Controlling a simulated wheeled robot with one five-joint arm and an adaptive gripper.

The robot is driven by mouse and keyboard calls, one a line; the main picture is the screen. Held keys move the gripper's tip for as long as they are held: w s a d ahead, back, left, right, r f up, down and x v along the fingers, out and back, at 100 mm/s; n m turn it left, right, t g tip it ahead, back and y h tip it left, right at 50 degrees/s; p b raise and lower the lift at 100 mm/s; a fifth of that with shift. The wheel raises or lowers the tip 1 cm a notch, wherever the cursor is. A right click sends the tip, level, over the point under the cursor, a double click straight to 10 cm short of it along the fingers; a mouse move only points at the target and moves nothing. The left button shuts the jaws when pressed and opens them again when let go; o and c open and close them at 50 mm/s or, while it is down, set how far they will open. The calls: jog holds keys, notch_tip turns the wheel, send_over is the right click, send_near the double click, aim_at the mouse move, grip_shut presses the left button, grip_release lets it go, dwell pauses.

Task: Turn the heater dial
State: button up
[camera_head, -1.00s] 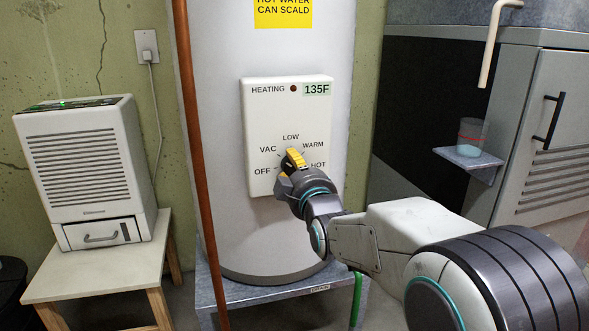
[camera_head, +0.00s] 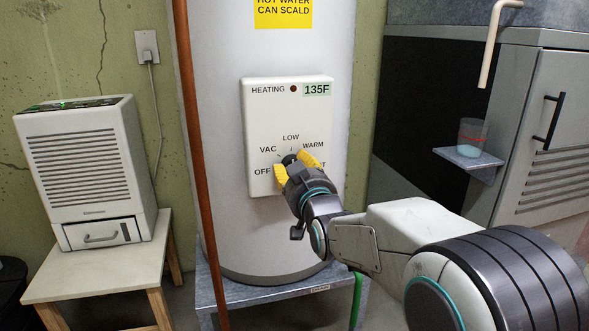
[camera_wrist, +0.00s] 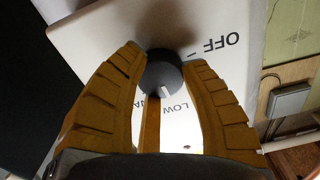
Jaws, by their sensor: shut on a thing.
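The heater dial (camera_head: 289,159) is a small dark round knob on the white heating panel (camera_head: 262,118), below LOW and between VAC and WARM. In the wrist view the dial (camera_wrist: 165,72) sits between the yellow fingers, with a pale mark on its edge towards the lower side, near the upside-down LOW print. My gripper (camera_head: 292,163) is shut on the dial, one yellow finger on each side. The gripper also fills the wrist view (camera_wrist: 163,62). In the head view the fingers hide part of the dial and of the HOT label. The display (camera_head: 316,89) reads 135F.
The panel is on a large pale tank (camera_head: 222,70) on a metal stand (camera_head: 263,293). A copper pipe (camera_head: 191,130) runs close on its left. A dehumidifier (camera_head: 86,170) stands on a stool at left. A cup (camera_head: 472,137) sits on a small shelf at right.

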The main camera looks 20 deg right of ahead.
jog(key=m, duration=0.5)
jog(key=shift+f+m, duration=0.2)
jog(key=shift+m, duration=0.1)
jog(key=m, duration=0.5)
jog(key=shift+a+m, duration=0.1)
jog(key=shift+m, duration=0.3)
jog(key=o, duration=1.2)
jog(key=shift+w+r, duration=0.1)
jog(key=shift+o, duration=0.2)
jog(key=s, duration=1.2)
